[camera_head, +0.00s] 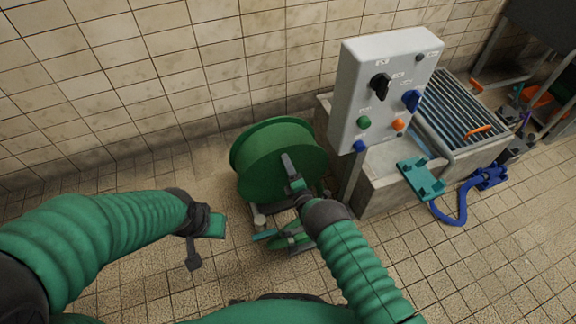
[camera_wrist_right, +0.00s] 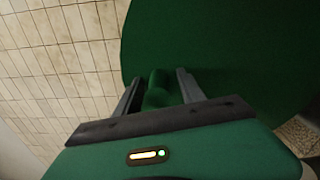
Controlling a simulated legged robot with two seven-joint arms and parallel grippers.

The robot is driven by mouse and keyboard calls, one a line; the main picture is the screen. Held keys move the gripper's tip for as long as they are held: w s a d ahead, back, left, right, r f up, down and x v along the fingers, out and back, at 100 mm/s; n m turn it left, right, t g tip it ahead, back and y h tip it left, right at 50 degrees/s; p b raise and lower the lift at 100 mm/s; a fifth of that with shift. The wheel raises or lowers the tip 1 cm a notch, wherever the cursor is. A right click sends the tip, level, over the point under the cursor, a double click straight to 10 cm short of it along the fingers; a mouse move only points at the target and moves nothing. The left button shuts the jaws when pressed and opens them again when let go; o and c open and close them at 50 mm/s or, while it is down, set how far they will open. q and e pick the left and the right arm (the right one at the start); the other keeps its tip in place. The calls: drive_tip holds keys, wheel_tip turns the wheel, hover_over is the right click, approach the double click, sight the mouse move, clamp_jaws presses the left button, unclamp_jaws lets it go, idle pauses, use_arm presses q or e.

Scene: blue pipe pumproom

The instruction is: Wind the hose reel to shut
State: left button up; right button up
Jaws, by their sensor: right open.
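The green hose reel (camera_head: 268,155) stands on the floor against the tiled wall, and its drum side fills much of the right wrist view (camera_wrist_right: 230,50). My right gripper (camera_head: 287,162) is at the front face of the reel. In the right wrist view its two grey fingers (camera_wrist_right: 158,88) are apart, with a green crank knob (camera_wrist_right: 157,92) between them. I cannot tell whether either finger touches the knob. My left gripper (camera_head: 193,262) hangs left of the reel, away from it, its fingers seen poorly.
A grey control box (camera_head: 385,80) with knobs and buttons stands right of the reel. Behind it is a concrete basin with a metal grate (camera_head: 465,110). A blue hose (camera_head: 455,215) lies on the tiled floor at right. Floor left of the reel is clear.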

drive_tip(key=shift+s+d+r+p, duration=0.1)
drive_tip(key=shift+s+d+p, duration=0.05)
drive_tip(key=shift+s+p, duration=0.15)
drive_tip(key=p+v, duration=0.8)
drive_tip(key=v, duration=0.8)
drive_tip(key=shift+p, duration=0.3)
drive_tip(key=shift+s, duration=0.15)
